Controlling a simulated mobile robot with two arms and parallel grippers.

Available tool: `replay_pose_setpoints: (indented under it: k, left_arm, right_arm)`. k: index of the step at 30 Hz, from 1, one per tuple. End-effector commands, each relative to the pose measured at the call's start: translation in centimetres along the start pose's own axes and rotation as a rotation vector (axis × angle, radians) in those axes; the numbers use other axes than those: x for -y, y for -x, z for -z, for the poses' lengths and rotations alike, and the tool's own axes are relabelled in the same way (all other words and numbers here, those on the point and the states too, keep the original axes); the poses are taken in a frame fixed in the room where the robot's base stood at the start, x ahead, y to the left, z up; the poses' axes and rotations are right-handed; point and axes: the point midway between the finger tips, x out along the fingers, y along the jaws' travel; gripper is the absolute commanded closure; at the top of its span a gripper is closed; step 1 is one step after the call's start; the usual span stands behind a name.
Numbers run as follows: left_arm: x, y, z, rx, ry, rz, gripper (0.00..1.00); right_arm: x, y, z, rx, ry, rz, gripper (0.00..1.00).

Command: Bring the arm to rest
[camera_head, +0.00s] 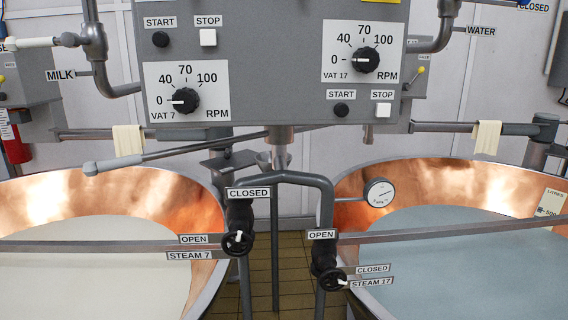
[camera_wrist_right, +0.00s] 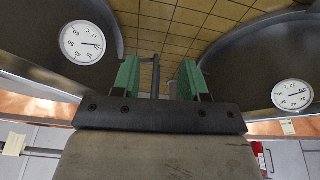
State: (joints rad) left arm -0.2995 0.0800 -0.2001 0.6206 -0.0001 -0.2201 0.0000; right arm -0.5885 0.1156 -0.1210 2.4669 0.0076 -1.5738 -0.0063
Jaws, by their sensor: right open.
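My right gripper (camera_wrist_right: 160,64) shows in the right wrist view. Its two green fingers stand apart, with nothing visibly held between them. A thin grey post (camera_wrist_right: 155,76) shows in the gap, against the tiled floor; I cannot tell how far it is from the fingers. Neither gripper and no part of my arms can be made out in the head view. My left gripper is not in view.
A copper vat with pale liquid (camera_head: 203,196) stands left, one with bluish liquid (camera_head: 350,188) right. Between them are the steam 7 valve (camera_head: 238,242), steam 17 valve (camera_head: 332,281) and a bent pipe (camera_head: 290,177). A grey control panel (camera_head: 270,62) hangs above.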

Motion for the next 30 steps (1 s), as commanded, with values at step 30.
replay_pose_setpoints:
  k: [30]
  left_arm:
    - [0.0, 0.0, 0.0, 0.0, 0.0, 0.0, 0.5]
  right_arm:
    - [0.9, -33.6, -21.5, 0.175, 0.031, 0.013, 0.57]
